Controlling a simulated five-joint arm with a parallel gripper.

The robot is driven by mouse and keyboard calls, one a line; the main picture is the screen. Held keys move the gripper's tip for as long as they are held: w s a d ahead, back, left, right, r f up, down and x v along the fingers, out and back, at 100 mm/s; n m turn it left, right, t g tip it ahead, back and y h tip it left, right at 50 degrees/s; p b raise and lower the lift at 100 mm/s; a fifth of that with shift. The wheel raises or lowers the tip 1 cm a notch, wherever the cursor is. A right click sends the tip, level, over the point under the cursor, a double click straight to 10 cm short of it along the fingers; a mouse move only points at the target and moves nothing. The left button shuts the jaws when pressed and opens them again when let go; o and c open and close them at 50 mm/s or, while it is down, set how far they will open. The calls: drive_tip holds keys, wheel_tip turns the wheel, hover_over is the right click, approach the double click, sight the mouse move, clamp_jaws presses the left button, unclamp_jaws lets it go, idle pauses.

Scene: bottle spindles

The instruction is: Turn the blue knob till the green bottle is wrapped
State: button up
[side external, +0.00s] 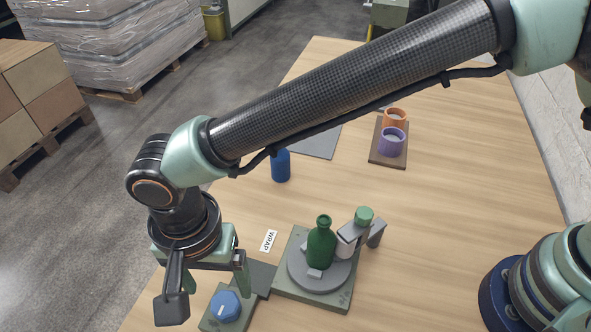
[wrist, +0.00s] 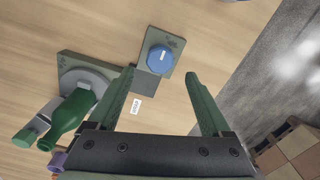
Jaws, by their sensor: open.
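The blue knob (side external: 226,306) sits on a small green base at the table's near left. In the wrist view the knob (wrist: 159,60) shows between my finger ends, with a white mark on top. The green bottle (side external: 321,245) stands upright on a grey round turntable (side external: 342,279) on a green base. Its visible surface is plain green. It also shows in the wrist view (wrist: 72,117). A pale roll (side external: 345,246) on a grey bracket is beside the bottle. My gripper (wrist: 160,73) is open and empty, above the knob and apart from it.
A white WRAP label (side external: 268,241) lies left of the turntable. A blue bottle (side external: 281,166) stands farther back near a grey mat (side external: 318,143). An orange cup (side external: 395,117) and a purple cup (side external: 392,141) stand on a brown board.

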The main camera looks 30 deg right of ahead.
sight(225, 303)
drive_tip(key=shift+f, duration=2.7)
clamp_jaws()
